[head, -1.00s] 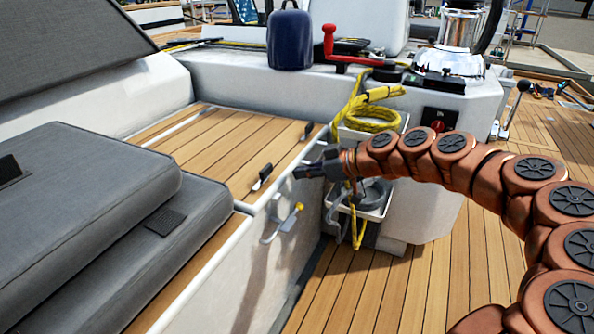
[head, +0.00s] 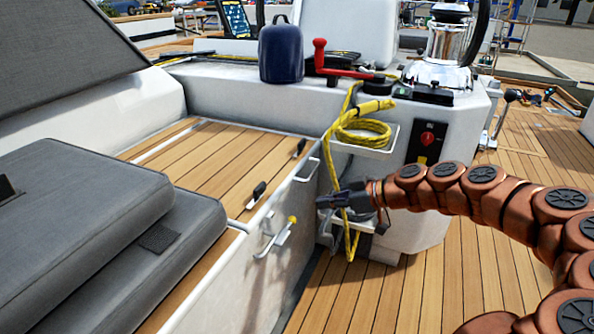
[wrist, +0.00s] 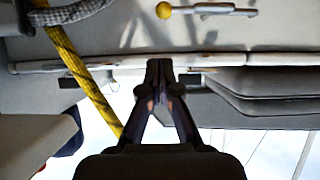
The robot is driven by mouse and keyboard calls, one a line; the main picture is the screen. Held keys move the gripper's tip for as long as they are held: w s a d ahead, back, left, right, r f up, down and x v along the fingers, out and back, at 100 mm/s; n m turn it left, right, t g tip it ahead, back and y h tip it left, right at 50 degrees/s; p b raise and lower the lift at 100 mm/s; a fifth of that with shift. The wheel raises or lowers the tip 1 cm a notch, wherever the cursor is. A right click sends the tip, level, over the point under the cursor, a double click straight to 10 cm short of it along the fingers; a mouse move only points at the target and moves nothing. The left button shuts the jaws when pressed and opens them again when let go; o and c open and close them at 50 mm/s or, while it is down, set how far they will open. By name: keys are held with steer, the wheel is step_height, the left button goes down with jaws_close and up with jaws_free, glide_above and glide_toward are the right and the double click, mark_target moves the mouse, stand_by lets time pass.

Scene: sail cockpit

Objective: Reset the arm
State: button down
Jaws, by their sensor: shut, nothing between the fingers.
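My gripper (head: 328,201) is shut and empty at the end of my copper-coloured arm in the head view. It is in front of the yellow rope's hanging part and to the right of the bench's side wall. In the wrist view my gripper (wrist: 160,66) shows from behind with its fingertips together. The yellow rope (wrist: 85,75) runs down on the left there. The yellow-knobbed latch handle (wrist: 208,9) is at the top.
The teak-topped bench (head: 215,165) with grey cushions (head: 80,220) is on the left. A coiled yellow rope (head: 362,130) rests on a white shelf. A blue container (head: 287,52), a red winch handle (head: 340,70) and a chrome winch (head: 445,45) stand behind. Teak floor (head: 400,290) is clear.

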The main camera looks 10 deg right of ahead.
steer(key=s+a+r+g+h+p, duration=0.1)
steer(key=s+a+r+g+p, duration=0.1)
steer(key=s+a+r+p, duration=0.35)
steer(key=s+a+r+m+g+h+p, duration=0.1)
steer(key=s+a+r+g+p, duration=0.1)
steer(key=s+r+p, duration=0.65)
steer(key=s+a+r+g+h+p, duration=0.1)
steer(key=s+a+r+g+p, duration=0.2)
steer(key=r+p, duration=0.65)
steer(key=s+d+r+m+g+h+p, duration=0.1)
steer(key=s+d+r+m+h+p, duration=0.2)
steer(key=s+r+p, duration=0.7)
steer(key=s+d+r+m+g+h+p, duration=0.1)
steer(key=s+d+r+m+h+p, duration=0.3)
steer(key=s+r+p, duration=0.6)
steer(key=m+p, duration=0.2)
steer(key=p, duration=0.1)
steer(key=shift+s+m+p, duration=0.15)
steer(key=shift+m+p, duration=0.15)
steer(key=shift+p, duration=0.1)
